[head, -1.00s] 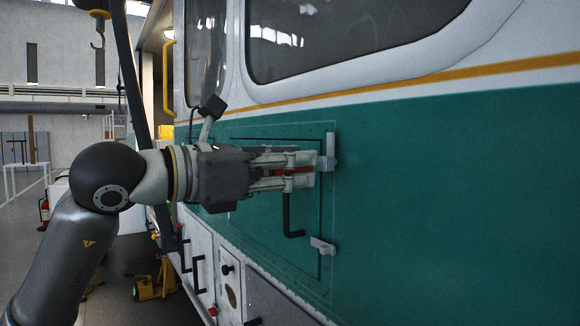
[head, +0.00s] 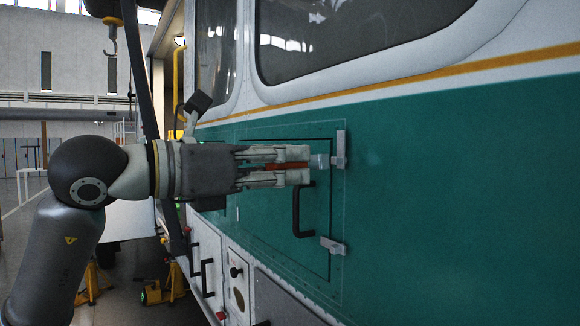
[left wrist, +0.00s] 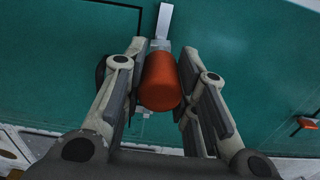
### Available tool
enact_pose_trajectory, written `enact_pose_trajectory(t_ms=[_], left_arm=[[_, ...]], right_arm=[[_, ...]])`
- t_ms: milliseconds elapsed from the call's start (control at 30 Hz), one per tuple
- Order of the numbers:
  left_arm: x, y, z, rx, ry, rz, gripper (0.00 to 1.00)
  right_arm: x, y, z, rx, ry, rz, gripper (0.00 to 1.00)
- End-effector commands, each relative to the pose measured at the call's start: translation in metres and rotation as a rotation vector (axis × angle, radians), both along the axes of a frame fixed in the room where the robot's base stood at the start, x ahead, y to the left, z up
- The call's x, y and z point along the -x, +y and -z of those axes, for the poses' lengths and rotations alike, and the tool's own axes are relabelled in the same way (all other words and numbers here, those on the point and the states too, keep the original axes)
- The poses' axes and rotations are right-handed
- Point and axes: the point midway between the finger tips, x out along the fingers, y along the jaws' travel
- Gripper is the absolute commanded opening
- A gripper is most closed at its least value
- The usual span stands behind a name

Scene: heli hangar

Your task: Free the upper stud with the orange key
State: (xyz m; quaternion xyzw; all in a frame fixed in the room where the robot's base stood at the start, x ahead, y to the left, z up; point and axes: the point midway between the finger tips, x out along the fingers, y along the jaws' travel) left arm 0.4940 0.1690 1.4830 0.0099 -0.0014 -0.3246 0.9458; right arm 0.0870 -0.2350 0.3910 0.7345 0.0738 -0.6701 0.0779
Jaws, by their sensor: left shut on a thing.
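My left gripper (head: 309,165) is shut on the orange key (head: 288,167), whose handle lies between the fingers. In the left wrist view the orange key's round handle (left wrist: 160,82) points at the camera. The key's grey end (head: 320,161) reaches toward the upper stud's pale bracket (head: 340,150), on the upper right edge of the green hatch (head: 265,218). I cannot tell whether the grey end is seated on the stud. The bracket also shows in the left wrist view (left wrist: 164,20). A similar lower bracket (head: 333,246) sits below it. My right gripper is not in view.
A black handle (head: 302,215) stands out from the hatch just below the gripper. The green wall to the right is clear. A small orange-red piece (left wrist: 306,122) shows at the right of the left wrist view. Yellow jacks (head: 165,285) stand on the floor.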

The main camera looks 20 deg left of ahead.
Motion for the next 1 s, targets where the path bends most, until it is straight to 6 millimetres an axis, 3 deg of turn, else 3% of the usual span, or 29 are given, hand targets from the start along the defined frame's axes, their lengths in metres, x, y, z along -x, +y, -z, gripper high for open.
enact_pose_trajectory(t_ms=[1000], left_arm=[[0.025, 0.020, -0.001, 0.000, -0.001, 0.000, 0.00]], right_arm=[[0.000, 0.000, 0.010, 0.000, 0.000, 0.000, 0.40]])
